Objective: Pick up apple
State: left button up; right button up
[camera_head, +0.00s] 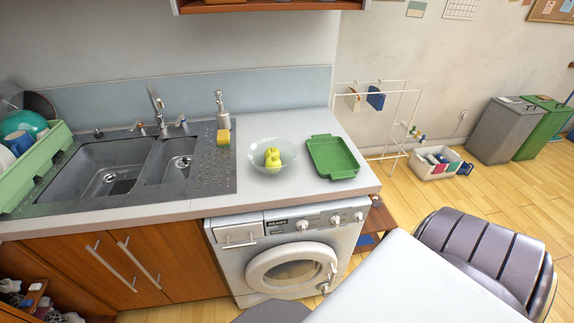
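Yellow-green fruit (273,157), which looks like the apple, sits inside a clear glass bowl (290,166) on the counter to the right of the sink. I cannot tell whether it is one apple or more. Neither of my grippers shows in the head view.
A green tray (333,157) lies just right of the bowl, near the counter's right end. A yellow sponge (223,138) and a soap dispenser (222,110) stand left of the bowl by the double sink (105,165). A green dish rack (35,160) is at the far left.

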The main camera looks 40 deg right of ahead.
aim_at(271, 161)
jog(key=i+j+z, duration=0.1)
jog(key=j+z, duration=0.75)
jog(key=j, duration=0.25)
jog(key=j+z, duration=0.15)
jog(key=j, duration=0.25)
jog(key=k+j+z, duration=0.15)
jog(key=j, duration=0.25)
